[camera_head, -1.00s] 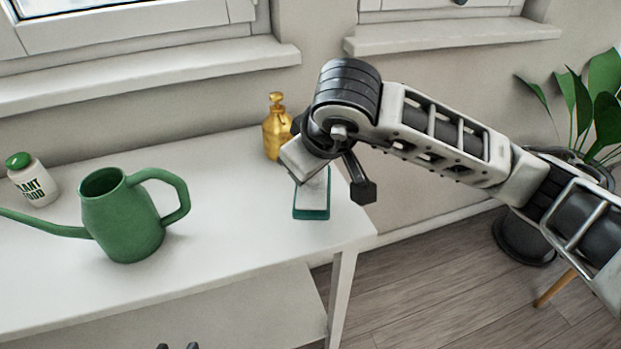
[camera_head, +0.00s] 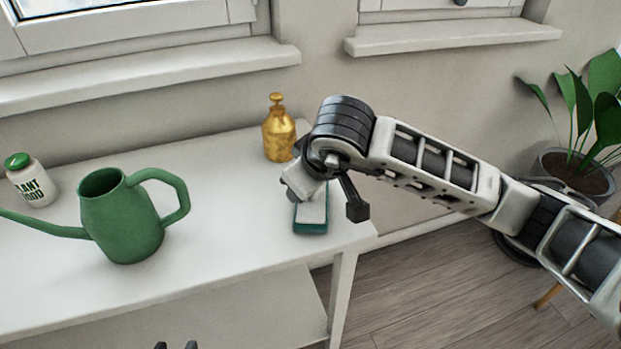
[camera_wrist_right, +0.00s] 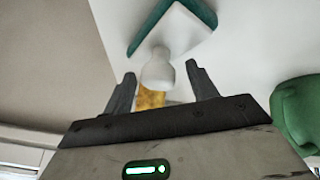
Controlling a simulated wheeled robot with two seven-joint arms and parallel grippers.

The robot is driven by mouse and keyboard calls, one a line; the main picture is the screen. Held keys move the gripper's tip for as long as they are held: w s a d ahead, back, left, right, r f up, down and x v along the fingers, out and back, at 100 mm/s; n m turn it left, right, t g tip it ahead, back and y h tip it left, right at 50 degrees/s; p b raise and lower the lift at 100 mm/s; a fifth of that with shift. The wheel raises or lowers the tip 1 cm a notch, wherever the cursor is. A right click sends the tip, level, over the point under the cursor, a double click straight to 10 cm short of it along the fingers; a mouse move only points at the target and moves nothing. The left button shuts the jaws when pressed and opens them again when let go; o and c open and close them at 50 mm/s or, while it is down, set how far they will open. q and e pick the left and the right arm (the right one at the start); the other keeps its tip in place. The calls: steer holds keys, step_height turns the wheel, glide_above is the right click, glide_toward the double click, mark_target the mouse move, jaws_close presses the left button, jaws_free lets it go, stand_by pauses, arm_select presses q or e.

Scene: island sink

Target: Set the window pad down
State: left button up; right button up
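The window pad (camera_head: 312,214), a teal base with a pale top, rests on the white table near its right end, partly hidden by my right gripper. In the right wrist view its teal base (camera_wrist_right: 143,28) and its white knob handle (camera_wrist_right: 158,72) show. My right gripper (camera_wrist_right: 158,72) is open. Its two dark fingers stand apart on either side of the knob, with gaps visible. Only two dark fingertips of my left gripper (camera_head: 176,346) show at the bottom edge, apart and empty.
A gold bottle (camera_head: 279,134) stands just behind the pad. A green watering can (camera_head: 122,222) and a plant food jar (camera_head: 31,182) stand to the left. The white table (camera_head: 230,245) is bare between can and pad; its right edge is close to the pad.

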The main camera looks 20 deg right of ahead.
steer(key=shift+r, duration=0.1)
steer(key=shift+s+r, duration=0.1)
steer(key=shift+r, duration=0.15)
steer(key=p+v, duration=0.1)
steer(key=v, duration=1)
steer(key=shift+s+r, duration=0.2)
